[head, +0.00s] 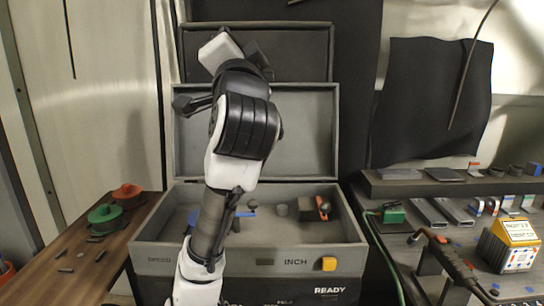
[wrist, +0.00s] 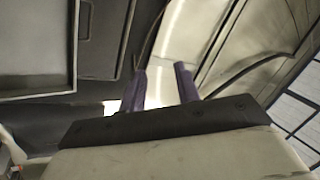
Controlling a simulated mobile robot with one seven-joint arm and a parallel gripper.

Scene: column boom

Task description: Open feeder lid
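The grey feeder box (head: 152,226) stands at the centre of the head view. Its framed grey lid (head: 310,130) stands upright at the back edge, so the box shows open from above. My arm rises in front of the box and lid and hides part of both. In the wrist view my gripper (wrist: 160,88) has two purple fingers, apart, with nothing seen between them. My fingers cannot be made out in the head view. A grey framed panel (wrist: 35,45) is at upper left in the wrist view, apart from the fingers; I cannot tell if it is the lid.
Inside the box lie several small parts, including an orange-and-grey one (head: 323,207). A yellow button (head: 329,264) is on its front. A brown side table (head: 90,262) with green and red spools (head: 105,216) is left. A cluttered bench with a yellow-topped box (head: 510,246) is right.

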